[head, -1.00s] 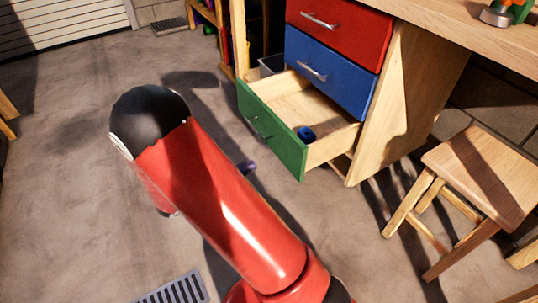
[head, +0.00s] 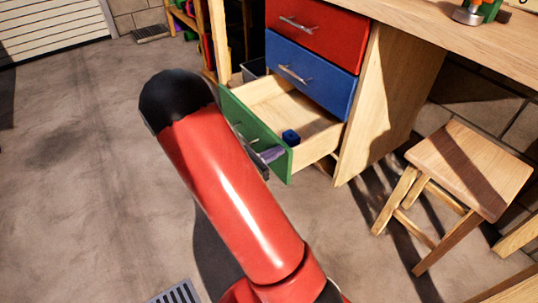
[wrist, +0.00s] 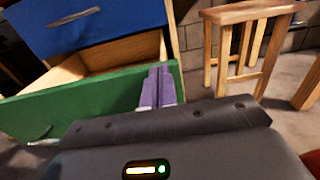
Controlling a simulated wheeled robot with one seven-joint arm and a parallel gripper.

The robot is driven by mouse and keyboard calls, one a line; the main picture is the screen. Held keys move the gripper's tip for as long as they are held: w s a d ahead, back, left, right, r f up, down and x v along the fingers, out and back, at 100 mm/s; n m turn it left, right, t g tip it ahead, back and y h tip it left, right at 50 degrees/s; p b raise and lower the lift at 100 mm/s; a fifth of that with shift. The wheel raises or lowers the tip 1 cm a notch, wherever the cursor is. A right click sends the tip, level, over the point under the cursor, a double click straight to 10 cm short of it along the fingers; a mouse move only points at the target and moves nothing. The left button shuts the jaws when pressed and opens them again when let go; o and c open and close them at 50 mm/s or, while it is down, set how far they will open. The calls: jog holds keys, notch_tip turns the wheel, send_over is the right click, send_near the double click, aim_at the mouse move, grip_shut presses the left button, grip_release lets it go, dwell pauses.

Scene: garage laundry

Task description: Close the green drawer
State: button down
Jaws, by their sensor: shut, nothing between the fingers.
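The green drawer (head: 277,157) is the lowest of three in the wooden desk and stands pulled out, with a small blue object (head: 291,136) inside. My gripper (head: 272,154) has purple fingers and is at the drawer's green front, near its right end. In the wrist view the shut, empty fingers (wrist: 158,86) overlap the top edge of the green front (wrist: 100,98). I cannot tell whether they touch it. My arm hides part of the front in the head view.
The red drawer (head: 318,33) and blue drawer (head: 309,75) above are shut. A wooden stool (head: 470,165) stands to the right of the desk. The floor (head: 70,150) to the left is clear.

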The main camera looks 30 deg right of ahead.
aim_at(296, 147)
jog(key=shift+d, duration=0.15)
jog(key=d, duration=0.7)
jog(key=d+b, duration=0.1)
jog(key=d, duration=1.3)
jog(key=shift+w, duration=0.35)
jog(key=shift+d, duration=0.5)
jog(key=shift+d+r, duration=0.1)
jog(key=shift+r, duration=0.1)
jog(key=shift+w, duration=0.1)
jog(key=shift+a, duration=0.3)
jog(key=a, duration=1.4)
jog(key=shift+s+f, duration=0.2)
jog(key=shift+s, duration=0.1)
